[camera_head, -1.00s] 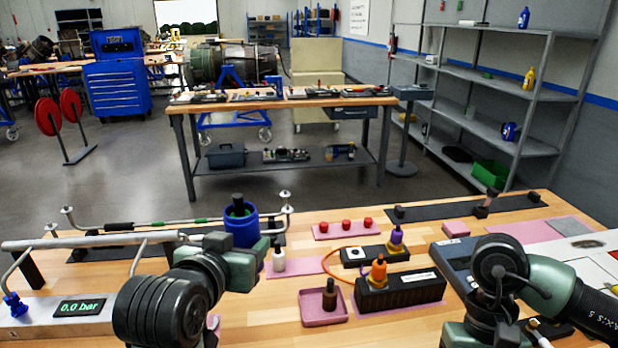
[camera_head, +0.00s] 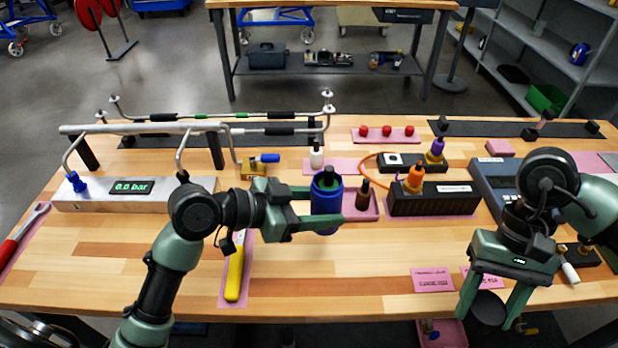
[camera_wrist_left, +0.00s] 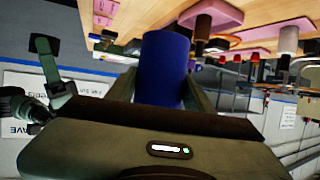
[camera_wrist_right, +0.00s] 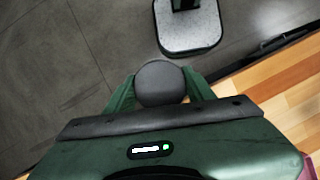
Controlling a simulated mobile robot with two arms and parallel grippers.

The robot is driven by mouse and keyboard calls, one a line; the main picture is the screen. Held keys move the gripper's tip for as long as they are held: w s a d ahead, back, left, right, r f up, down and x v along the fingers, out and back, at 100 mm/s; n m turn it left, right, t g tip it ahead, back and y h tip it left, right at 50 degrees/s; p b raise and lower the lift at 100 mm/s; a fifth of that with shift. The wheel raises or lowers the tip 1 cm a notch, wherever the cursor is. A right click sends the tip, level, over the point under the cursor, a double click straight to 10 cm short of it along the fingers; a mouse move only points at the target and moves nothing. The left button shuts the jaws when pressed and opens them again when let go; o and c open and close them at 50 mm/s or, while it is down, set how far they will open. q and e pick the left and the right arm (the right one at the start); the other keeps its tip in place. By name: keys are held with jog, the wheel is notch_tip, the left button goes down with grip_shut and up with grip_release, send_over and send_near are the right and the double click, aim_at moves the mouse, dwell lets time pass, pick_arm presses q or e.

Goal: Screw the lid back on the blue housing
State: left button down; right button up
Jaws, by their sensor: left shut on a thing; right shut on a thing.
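The blue housing (camera_head: 326,208) is an upright blue cylinder above the table, with a dark green part showing in its open top. My left gripper (camera_head: 322,222) is shut around its side, and the housing also shows between the fingers in the left wrist view (camera_wrist_left: 165,68). My right gripper (camera_head: 495,303) is low at the table's front edge, right of and apart from the housing. It is shut on a dark round lid (camera_head: 488,309), which fills the space between the fingers in the right wrist view (camera_wrist_right: 160,83). The lid's underside is hidden.
A pink tray with a brown-topped bottle (camera_head: 363,195) stands right behind the housing. A black block with an orange-topped part (camera_head: 414,180) is farther right. A yellow-handled tool (camera_head: 234,272) lies at front left. The table's front middle (camera_head: 350,270) is clear.

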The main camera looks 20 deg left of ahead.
pick_arm(q)
jog(key=d+f+m+g+h, duration=0.1)
jog(key=f+m+g, duration=0.1)
jog(key=s+d+f+m+g+h, duration=0.1)
jog(key=d+f+m+g, duration=0.1)
jog(key=f, duration=0.1)
jog(key=s+d+f+m+g+h, duration=0.1)
jog(key=d+f+m+g, duration=0.1)
jog(key=g, duration=0.1)
jog(key=shift+s+d+f+m, duration=0.25)
jog(key=shift+f+m, duration=0.05)
jog(key=shift+s+d+f+m+g, duration=0.2)
jog(key=shift+f+m+g, duration=0.05)
jog(key=shift+m+g, duration=0.05)
jog(key=shift+f, duration=0.1)
pick_arm(e)
jog(key=w+a+r+m+y, duration=0.1)
jog(key=w+a+r+m, duration=0.2)
jog(key=a, duration=0.3)
jog(key=w+a+r+m+y, duration=0.2)
jog(key=w+a+m, duration=0.15)
jog(key=a, duration=0.35)
jog(key=m+t+y, duration=0.1)
jog(key=m+t, duration=0.2)
jog(key=m, duration=0.3)
send_near(326, 204)
notch_tip(326, 204, down, 5)
jog(key=s+d, duration=0.2)
jog(key=shift+d+r, duration=0.1)
jog(key=shift+f, duration=2.05)
